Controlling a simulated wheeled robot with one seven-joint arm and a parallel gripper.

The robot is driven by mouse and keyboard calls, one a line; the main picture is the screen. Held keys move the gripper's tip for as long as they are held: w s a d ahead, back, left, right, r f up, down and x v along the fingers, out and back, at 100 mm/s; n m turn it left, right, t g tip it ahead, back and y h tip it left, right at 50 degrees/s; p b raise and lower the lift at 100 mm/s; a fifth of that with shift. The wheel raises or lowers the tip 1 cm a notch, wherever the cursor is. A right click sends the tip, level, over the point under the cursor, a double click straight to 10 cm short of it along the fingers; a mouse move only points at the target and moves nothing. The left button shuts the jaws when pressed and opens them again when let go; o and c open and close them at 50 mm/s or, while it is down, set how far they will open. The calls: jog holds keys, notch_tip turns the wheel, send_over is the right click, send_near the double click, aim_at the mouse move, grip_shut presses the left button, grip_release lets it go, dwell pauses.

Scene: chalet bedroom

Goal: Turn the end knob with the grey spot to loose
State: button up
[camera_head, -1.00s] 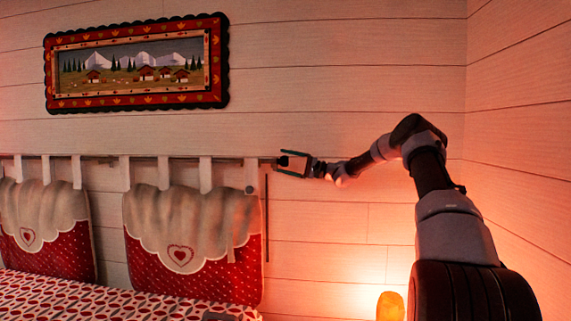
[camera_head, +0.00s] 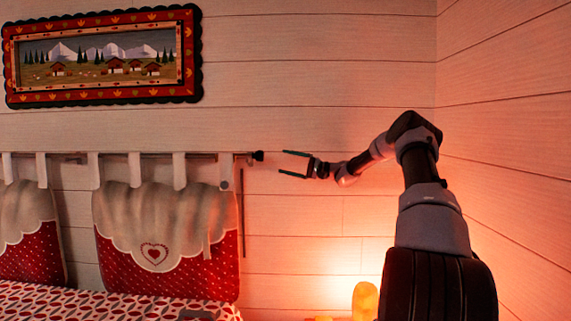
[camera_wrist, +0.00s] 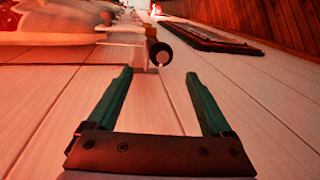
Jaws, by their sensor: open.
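The dark round end knob (camera_head: 258,156) sits at the right end of the wall rod (camera_head: 215,157). In the wrist view the knob (camera_wrist: 159,53) shows a pale grey spot on its end face, just beyond the fingertips. My gripper (camera_head: 286,163) is open and empty, to the right of the knob with a gap between them. In the wrist view my gripper (camera_wrist: 158,73) has its two green fingers spread, with the knob ahead of the space between them.
Cushions (camera_head: 165,240) hang by white loops from the rod, left of the knob. A framed picture (camera_head: 100,57) hangs above. A thin dark vertical strip (camera_head: 242,213) runs below the rod end. A glowing lamp (camera_head: 365,300) stands low. The wall right of the knob is bare.

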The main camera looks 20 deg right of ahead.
aim_at(260, 155)
jog(key=w+a+r+m+h, duration=0.1)
jog(key=a+m, duration=0.2)
jog(key=m, duration=0.3)
jog(key=w+a+m+t+h, duration=0.1)
jog(key=a+m, duration=0.3)
jog(key=m, duration=0.3)
jog(key=w+a+r+m+t+h, duration=0.1)
jog(key=a+m, duration=0.2)
jog(key=m, duration=0.4)
jog(key=shift+w+a+r+h, duration=0.2)
jog(key=shift+w+r+h, duration=0.05)
jog(key=shift+r+h, duration=0.1)
grip_shut()
jog(key=shift+n+t, duration=0.3)
jog(key=shift+n, duration=0.4)
